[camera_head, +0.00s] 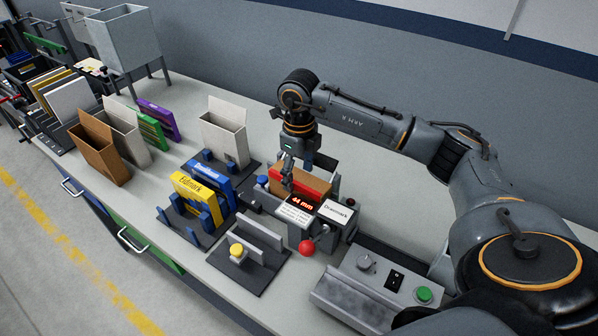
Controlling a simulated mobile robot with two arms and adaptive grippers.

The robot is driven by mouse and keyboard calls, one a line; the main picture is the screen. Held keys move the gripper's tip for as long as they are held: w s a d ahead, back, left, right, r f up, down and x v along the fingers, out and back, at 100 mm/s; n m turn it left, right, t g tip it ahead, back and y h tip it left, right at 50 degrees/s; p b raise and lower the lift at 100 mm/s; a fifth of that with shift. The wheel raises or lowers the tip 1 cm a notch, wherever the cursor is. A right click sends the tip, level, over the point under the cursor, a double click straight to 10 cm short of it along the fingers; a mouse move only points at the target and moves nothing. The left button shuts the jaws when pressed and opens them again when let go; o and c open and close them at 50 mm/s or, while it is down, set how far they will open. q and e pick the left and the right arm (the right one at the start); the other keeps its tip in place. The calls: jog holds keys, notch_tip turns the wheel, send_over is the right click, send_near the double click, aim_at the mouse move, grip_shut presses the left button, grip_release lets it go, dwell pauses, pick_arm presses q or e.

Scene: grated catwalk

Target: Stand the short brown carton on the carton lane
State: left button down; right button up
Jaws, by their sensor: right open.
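A brown open-topped carton (100,148) stands upright at the left of the bench, beside a pale open carton (127,134). A second brown piece (314,183) shows behind a red one in the device with the "44 mm" display (301,202); I cannot tell whether it is a carton. My right gripper (288,185) points down at the red and brown pieces, open; its fingertips are small and partly lost against the device. I cannot tell whether they touch anything. No surface is clearly marked as the carton lane. My left gripper is not in view.
A white carton (225,135) stands in a dark holder with blue posts. Yellow (197,193) and blue (208,180) boxes stand in front of it. Green and purple boxes stand behind the left cartons. A red knob (306,247) and control box (380,285) are at the front right.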

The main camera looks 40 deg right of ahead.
jog(key=shift+d, duration=0.1)
notch_tip(320, 180, up, 12)
dwell(0.5)
